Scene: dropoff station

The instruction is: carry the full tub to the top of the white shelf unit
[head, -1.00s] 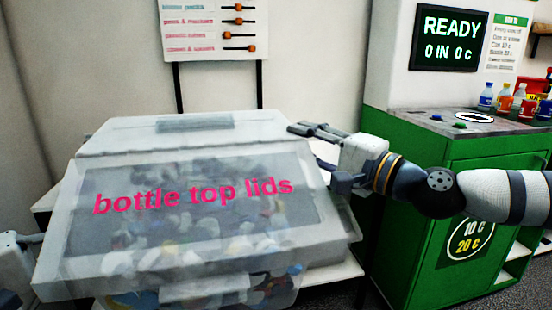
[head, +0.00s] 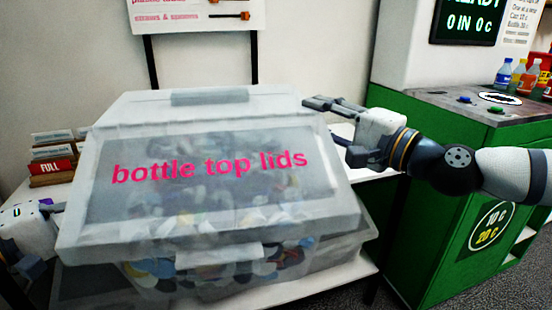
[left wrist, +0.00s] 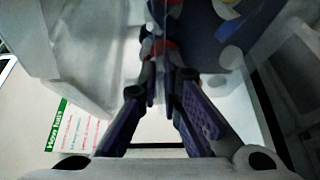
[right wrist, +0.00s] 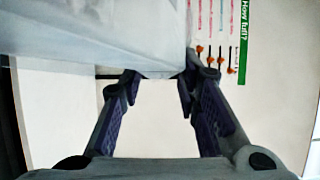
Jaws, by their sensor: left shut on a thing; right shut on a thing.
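The full tub (head: 210,190) is large and translucent, with pink "bottle top lids" lettering and many coloured lids inside. It fills the middle of the head view, its lettered face towards me. My right gripper (head: 338,130) is shut on its right side near the top; its fingers show in the right wrist view (right wrist: 163,75). My left gripper (head: 55,236) is shut at the tub's left side, partly cut off by the picture edge. In the left wrist view its fingers (left wrist: 163,75) are close together at the tub wall. The white shelf unit (head: 345,280) shows below and behind; the tub hides much of it.
A rack of cards with a red "FULL" card (head: 52,167) stands at the left. A green counter (head: 440,210) with bottles (head: 515,78) and a READY screen (head: 470,22) stands at the right, close to my right arm. A slider board (head: 195,14) hangs behind the tub.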

